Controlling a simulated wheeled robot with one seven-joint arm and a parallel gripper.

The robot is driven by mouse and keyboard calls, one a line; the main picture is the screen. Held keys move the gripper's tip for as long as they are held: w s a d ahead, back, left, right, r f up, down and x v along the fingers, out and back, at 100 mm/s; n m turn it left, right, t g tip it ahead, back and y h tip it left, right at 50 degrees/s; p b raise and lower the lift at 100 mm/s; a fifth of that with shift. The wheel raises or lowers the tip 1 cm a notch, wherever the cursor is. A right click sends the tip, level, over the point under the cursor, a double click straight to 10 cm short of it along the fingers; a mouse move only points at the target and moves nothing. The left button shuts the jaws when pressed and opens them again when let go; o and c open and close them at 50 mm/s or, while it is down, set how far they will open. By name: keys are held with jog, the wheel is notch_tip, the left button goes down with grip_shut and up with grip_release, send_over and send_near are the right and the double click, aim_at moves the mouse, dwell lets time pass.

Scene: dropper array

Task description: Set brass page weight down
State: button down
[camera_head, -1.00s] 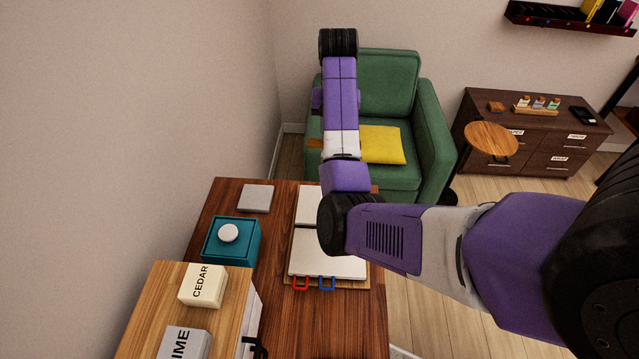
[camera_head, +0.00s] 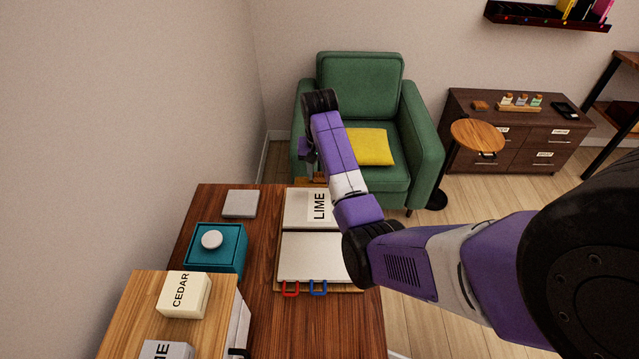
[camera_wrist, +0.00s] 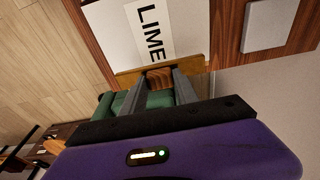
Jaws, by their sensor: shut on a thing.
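My gripper (camera_wrist: 160,80) is shut on the brass page weight (camera_wrist: 129,77), a golden-brown bar lying across the fingertips in the wrist view. A brown, wood-grained piece shows between the fingers. In the head view the bar (camera_head: 302,182) shows partly below my gripper, at the far edge of the desk; my arm hides the rest. An open book-like pair of pale panels (camera_head: 306,258) lies on the desk, with a LIME label (camera_head: 318,205) on the far panel. The label also shows in the wrist view (camera_wrist: 150,32), just beyond the bar. I cannot tell whether the bar touches anything below.
On the desk (camera_head: 262,325) are a teal box (camera_head: 216,262) with a white round knob (camera_head: 212,240) and a grey slab (camera_head: 240,204). Red (camera_head: 290,289) and blue (camera_head: 318,288) loops stick out at the near edge. A CEDAR block (camera_head: 184,295) stands near left. A green armchair (camera_head: 360,85) is behind.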

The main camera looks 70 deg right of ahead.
aim_at(319, 182)
jog(key=shift+f, duration=2.4)
jog(key=shift+f, duration=0.15)
jog(key=c, duration=0.9)
grip_release()
jog(key=r, duration=0.4)
jog(key=a+r, duration=0.1)
jog(key=r, duration=0.7)
jog(key=shift+s+a+r, duration=0.1)
jog(key=shift+s+a, duration=0.25)
